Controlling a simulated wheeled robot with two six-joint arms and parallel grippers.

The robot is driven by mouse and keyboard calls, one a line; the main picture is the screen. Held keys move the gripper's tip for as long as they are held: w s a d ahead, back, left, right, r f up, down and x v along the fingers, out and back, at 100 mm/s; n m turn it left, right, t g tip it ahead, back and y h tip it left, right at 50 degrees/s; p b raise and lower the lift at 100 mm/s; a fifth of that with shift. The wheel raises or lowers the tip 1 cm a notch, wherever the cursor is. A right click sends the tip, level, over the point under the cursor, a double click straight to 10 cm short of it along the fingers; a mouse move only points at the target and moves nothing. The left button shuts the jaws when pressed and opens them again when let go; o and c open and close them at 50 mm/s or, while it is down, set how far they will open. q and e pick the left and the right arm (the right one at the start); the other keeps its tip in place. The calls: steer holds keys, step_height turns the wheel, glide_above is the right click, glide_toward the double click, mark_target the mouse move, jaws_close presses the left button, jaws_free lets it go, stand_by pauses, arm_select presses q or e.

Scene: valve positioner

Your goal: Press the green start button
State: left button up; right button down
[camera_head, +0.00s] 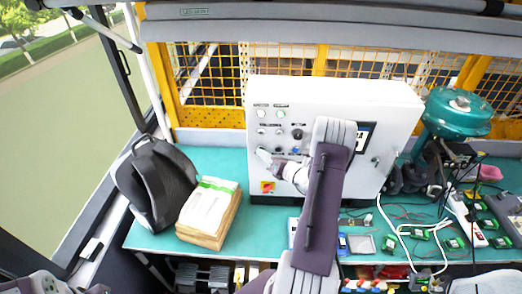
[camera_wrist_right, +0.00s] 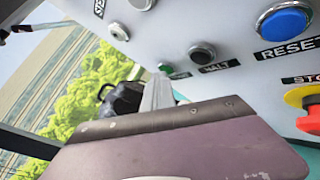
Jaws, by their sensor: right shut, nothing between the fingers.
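The green button (camera_wrist_right: 165,68) is small in the right wrist view, just beyond the tip of my right gripper's fingers (camera_wrist_right: 157,92). Its label is partly covered by the fingers. I cannot tell whether the fingertips touch it. My right gripper (camera_head: 264,157) is shut and empty, at the left part of the front of the white control cabinet (camera_head: 345,100) in the head view. The gripper and arm hide part of the panel there. Only part of my left arm shows at the lower left corner; its gripper is not visible.
A backpack (camera_head: 155,185) and a paper stack (camera_head: 209,212) stand left of the cabinet. Circuit boards and cables clutter the right.

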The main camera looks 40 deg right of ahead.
steer(key=shift+s+a, duration=0.5)
steer(key=shift+s, duration=0.1)
steer(key=shift+s+a, duration=1.6)
steer(key=shift+s, duration=0.3)
